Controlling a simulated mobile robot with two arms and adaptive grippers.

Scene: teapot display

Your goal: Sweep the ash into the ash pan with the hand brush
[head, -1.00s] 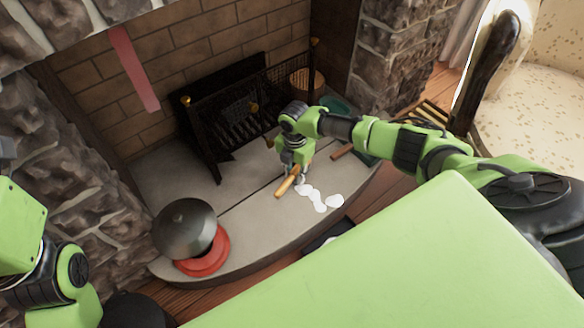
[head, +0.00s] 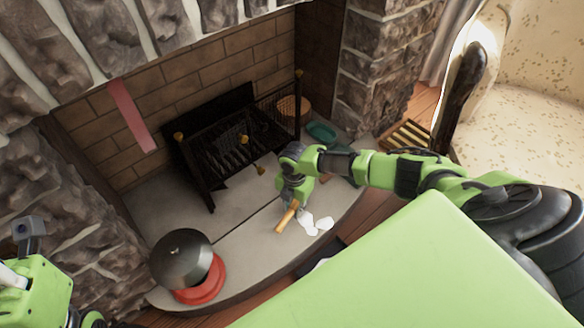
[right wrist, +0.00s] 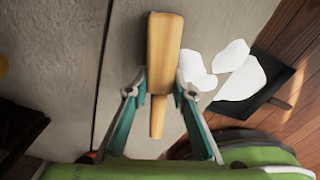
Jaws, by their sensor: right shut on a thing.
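The hand brush (head: 286,217), with a pale wooden body, is held low over the hearth by my right gripper (head: 290,203). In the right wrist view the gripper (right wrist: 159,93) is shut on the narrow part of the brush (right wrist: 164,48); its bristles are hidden. The ash (head: 317,224) is several white patches just right of the brush. In the right wrist view the ash (right wrist: 238,80) partly covers my sight of the dark ash pan (right wrist: 257,106), at the hearth's front edge. In the head view the pan (head: 318,261) is mostly hidden by my body. My left gripper's fingers are out of sight.
A black grate (head: 215,150) stands in the fireplace behind the brush. A dark dome (head: 181,259) and a red round object (head: 207,284) sit on the hearth (head: 245,245) at left. An armchair (head: 520,110) stands at right.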

